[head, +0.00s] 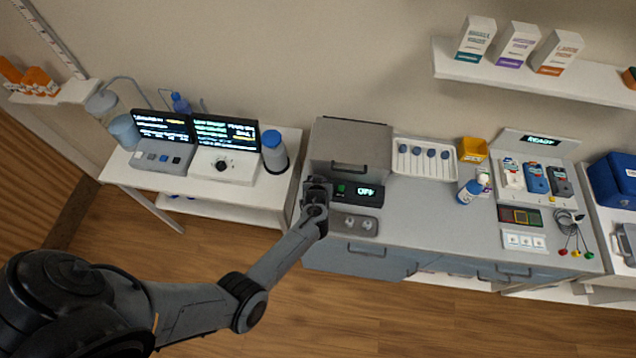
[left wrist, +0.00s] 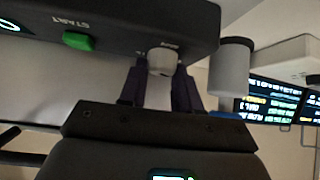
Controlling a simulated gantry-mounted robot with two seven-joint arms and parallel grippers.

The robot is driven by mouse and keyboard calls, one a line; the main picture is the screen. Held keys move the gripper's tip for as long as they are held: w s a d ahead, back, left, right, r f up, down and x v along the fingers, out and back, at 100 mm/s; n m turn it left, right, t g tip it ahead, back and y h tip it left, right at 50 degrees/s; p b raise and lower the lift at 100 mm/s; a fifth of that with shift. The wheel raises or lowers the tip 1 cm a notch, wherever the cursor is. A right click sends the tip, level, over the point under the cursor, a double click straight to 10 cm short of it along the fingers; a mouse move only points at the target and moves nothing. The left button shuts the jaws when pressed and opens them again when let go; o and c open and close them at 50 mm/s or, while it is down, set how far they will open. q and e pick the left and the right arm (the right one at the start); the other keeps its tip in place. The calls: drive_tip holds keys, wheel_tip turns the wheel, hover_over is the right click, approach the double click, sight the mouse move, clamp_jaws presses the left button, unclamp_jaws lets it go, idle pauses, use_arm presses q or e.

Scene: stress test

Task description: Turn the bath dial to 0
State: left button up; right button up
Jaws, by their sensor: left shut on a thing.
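The bath (head: 350,145) is a grey lidded box on the left end of the grey bench. Its dark front panel has a lit display (head: 366,191) that seems to read "OFF" and a green button (head: 341,188). My left gripper (head: 317,188) is at the left end of this panel and hides the dial in the head view. In the left wrist view the pale round dial (left wrist: 162,60) sits between the two dark fingers of my left gripper (left wrist: 160,78), which are shut on it. The green START button (left wrist: 78,41) is beside it. My right gripper is not in view.
A grey plate with two knobs (head: 355,224) lies in front of the panel. A white tray (head: 424,175) is right of the bath. A side table at left holds two lit screens (head: 226,133) and a blue-topped container (head: 274,152). The bench's middle front is clear.

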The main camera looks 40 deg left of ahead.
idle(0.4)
use_arm(q)
drive_tip(key=o, duration=0.8)
drive_tip(key=shift+c, duration=0.2)
